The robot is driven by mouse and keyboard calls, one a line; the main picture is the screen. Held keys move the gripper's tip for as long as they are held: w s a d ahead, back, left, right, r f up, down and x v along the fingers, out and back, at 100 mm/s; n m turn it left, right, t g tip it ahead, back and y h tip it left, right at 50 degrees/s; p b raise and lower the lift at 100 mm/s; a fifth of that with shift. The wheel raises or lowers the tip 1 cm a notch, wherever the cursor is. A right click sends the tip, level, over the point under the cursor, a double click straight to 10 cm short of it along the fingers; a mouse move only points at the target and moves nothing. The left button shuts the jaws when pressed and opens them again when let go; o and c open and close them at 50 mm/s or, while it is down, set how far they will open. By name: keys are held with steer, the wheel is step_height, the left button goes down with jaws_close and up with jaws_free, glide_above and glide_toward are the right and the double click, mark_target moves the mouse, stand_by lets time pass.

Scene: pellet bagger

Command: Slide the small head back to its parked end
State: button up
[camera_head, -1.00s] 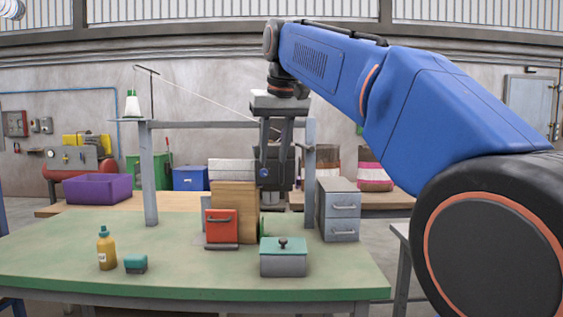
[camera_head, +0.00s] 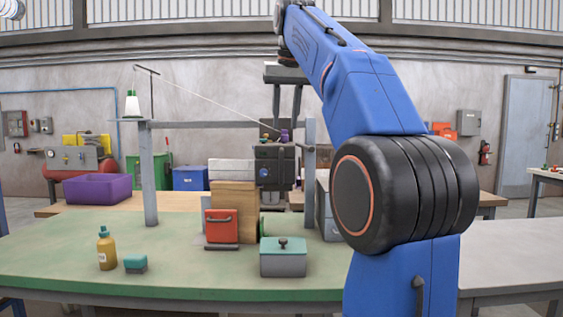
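The small head is most likely the dark box-shaped unit (camera_head: 274,166) near the right end of a grey overhead beam (camera_head: 205,125). A thin thread runs down to it from a stand at the left. A small purple part (camera_head: 285,136) shows at its top. My gripper (camera_head: 286,122) is above the head, fingers pointing down and spaced apart, with nothing seen held between them. The fingertips lie near the head's top and the beam, so I cannot tell whether they touch. My arm covers part of the area to the right.
The beam stands on grey posts on a green table (camera_head: 190,270). A red-fronted box (camera_head: 221,226), wooden block (camera_head: 234,197), and lidded grey box (camera_head: 283,258) stand in front. A yellow bottle (camera_head: 105,248) and teal block (camera_head: 136,263) sit left. The table's middle left is clear.

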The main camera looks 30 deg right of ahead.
mark_target(282, 154)
steer(key=x, duration=1.3)
steer(key=shift+w+f, duration=0.2)
steer(key=shift+f, duration=0.05)
jaws_close()
